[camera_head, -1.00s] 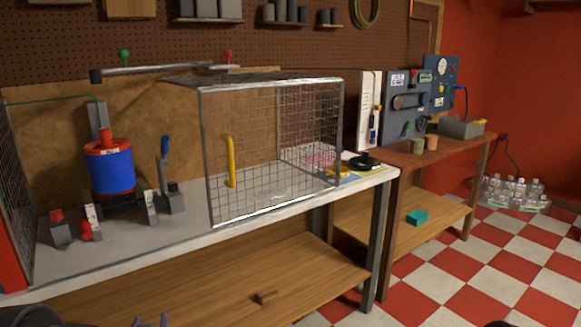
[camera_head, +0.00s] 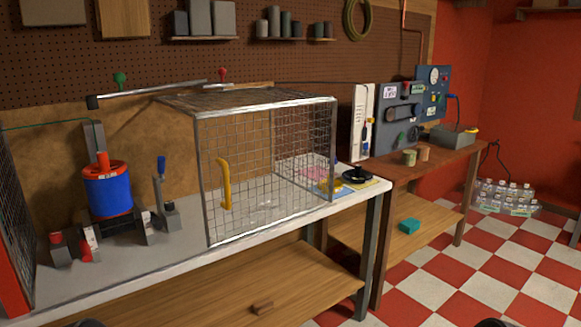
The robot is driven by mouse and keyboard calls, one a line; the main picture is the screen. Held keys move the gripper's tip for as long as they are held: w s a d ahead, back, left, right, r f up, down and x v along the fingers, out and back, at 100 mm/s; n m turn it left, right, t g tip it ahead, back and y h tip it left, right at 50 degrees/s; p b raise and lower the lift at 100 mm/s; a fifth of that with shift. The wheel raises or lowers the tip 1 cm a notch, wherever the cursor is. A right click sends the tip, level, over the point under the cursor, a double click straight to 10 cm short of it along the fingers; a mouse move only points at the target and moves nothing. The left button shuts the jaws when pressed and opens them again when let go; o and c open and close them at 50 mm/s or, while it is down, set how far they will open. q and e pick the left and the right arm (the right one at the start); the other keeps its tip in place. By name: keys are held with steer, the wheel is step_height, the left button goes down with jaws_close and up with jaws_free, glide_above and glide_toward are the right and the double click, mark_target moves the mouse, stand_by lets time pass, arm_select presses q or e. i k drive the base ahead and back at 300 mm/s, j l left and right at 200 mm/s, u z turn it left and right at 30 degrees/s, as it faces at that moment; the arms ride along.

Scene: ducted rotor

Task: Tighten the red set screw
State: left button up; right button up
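The ducted rotor's blue cylinder (camera_head: 107,193) stands upright on a dark mount at the left of the bench, with a red piece (camera_head: 103,162) on top. A red ball-topped pin (camera_head: 222,74) stands by the bar above the cage. I cannot tell which red part is the set screw. Neither gripper shows; only dark rounded parts, probably mine, cut the bottom edge.
A wire mesh cage (camera_head: 200,180) with a yellow handle (camera_head: 224,184) fills the middle of the bench (camera_head: 310,222). A blue-handled lever (camera_head: 161,168) stands between rotor and cage. A wooden side table (camera_head: 440,160) adjoins at right. The checkered floor (camera_head: 455,270) at right is open.

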mark_target(56, 237)
steer(key=u, duration=1.35)
